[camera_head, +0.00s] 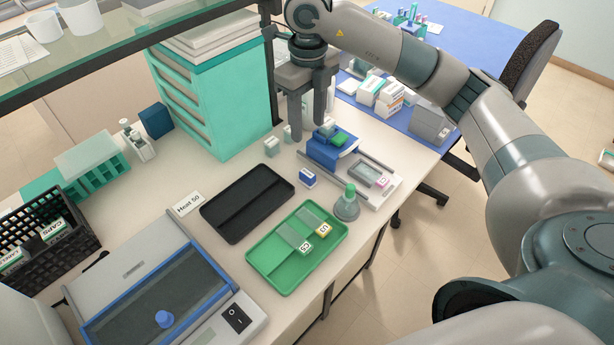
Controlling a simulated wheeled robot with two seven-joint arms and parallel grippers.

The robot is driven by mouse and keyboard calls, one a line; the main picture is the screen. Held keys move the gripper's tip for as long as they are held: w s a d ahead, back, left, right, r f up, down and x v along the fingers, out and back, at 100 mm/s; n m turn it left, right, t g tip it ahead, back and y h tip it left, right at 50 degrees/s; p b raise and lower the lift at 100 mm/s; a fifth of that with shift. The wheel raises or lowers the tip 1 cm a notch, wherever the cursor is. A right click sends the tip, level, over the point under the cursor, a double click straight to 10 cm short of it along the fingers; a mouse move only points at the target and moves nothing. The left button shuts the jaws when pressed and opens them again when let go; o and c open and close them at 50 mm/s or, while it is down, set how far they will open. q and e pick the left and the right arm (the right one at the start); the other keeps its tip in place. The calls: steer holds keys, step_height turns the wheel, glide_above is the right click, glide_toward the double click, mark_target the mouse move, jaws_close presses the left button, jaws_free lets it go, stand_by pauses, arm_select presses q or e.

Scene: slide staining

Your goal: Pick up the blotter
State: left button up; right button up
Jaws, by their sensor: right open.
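A blue block (333,154) with small green and teal pieces (335,136) on top stands at the back right of the bench; it may be the blotter, but I cannot tell for sure. My right gripper (308,126) points down with its two fingers apart, open and empty. In the picture it is just above and left of the blue block, with the right finger close to the block's top. Whether it touches cannot be told. My left gripper is not in view.
A grey cone-shaped piece with a green knob (346,204) stands beside the green tray (270,262), which holds slides. A black tray (238,211), a small blue-white box (307,178) and a white device (378,185) are near. A teal drawer cabinet (240,100) rises left of my gripper.

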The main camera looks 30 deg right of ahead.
steer(key=shift+f, duration=0.1)
steer(key=p, duration=0.5)
glide_above(307, 173)
step_height(307, 173, down, 11)
steer(key=shift+s+r, duration=0.1)
steer(key=shift+s, duration=0.05)
steer(key=shift+f, duration=0.65)
steer(key=shift+f+p, duration=0.9)
steer(key=shift+p, duration=0.25)
step_height(307, 173, down, 2)
steer(key=shift+f+p, duration=0.1)
steer(key=shift+p, duration=0.45)
steer(key=shift+f, duration=0.6)
